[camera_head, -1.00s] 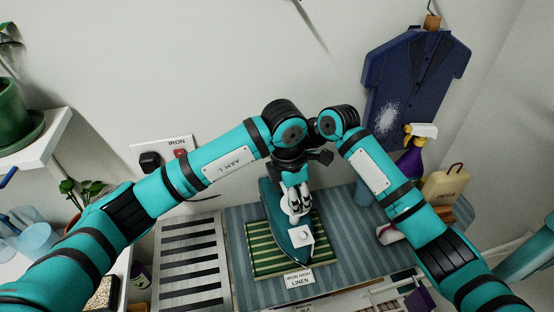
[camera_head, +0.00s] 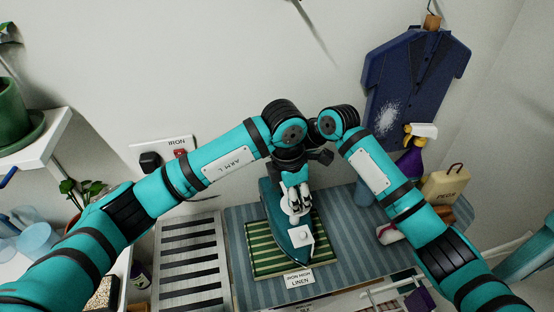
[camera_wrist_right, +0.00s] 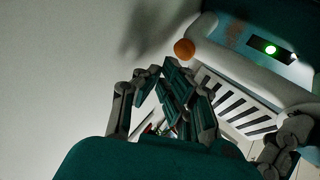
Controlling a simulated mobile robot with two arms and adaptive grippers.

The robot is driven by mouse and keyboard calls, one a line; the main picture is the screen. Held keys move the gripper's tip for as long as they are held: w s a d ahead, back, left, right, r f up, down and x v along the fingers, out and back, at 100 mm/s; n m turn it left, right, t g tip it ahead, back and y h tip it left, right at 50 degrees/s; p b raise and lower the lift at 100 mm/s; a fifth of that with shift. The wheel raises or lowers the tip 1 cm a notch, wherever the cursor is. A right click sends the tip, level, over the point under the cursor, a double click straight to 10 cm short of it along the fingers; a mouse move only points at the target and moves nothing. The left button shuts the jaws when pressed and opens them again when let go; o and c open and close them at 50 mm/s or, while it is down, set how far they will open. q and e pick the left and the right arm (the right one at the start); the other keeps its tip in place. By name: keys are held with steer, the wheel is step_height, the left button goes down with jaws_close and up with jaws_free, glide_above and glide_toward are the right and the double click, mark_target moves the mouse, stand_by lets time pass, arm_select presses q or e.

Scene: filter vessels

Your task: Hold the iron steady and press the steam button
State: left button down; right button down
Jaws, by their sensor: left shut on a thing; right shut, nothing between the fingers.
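The teal iron (camera_head: 270,207) sits flat on a green striped cloth (camera_head: 258,262) on the board, with a white square patch near its tip. My left gripper (camera_head: 297,208) is shut on the iron, around its upper part; the exact grip is partly hidden. I cannot tell whether the knob is the steam button. My right gripper (camera_wrist_right: 163,72) is shut and empty, its tips just below-left of the knob.
A slatted metal rack (camera_head: 190,265) lies left of the cloth. A purple spray bottle (camera_head: 410,160), a tan container (camera_head: 444,186) and a hanging dark blue shirt (camera_head: 412,85) are at the right. The "LINEN" card (camera_head: 299,280) is in front. A wall outlet (camera_head: 160,152) is behind.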

steer(key=shift+f, duration=0.15)
steer(key=shift+f, duration=0.25)
steer(key=shift+f, duration=0.3)
stand_by(0.6)
arm_select(q)
steer(key=shift+d, duration=0.1)
arm_select(e)
steer(key=shift+s+f, duration=0.2)
steer(key=shift+f, duration=0.35)
steer(key=shift+r, duration=0.1)
steer(key=shift+a+r, duration=0.3)
steer(key=shift+r, duration=0.75)
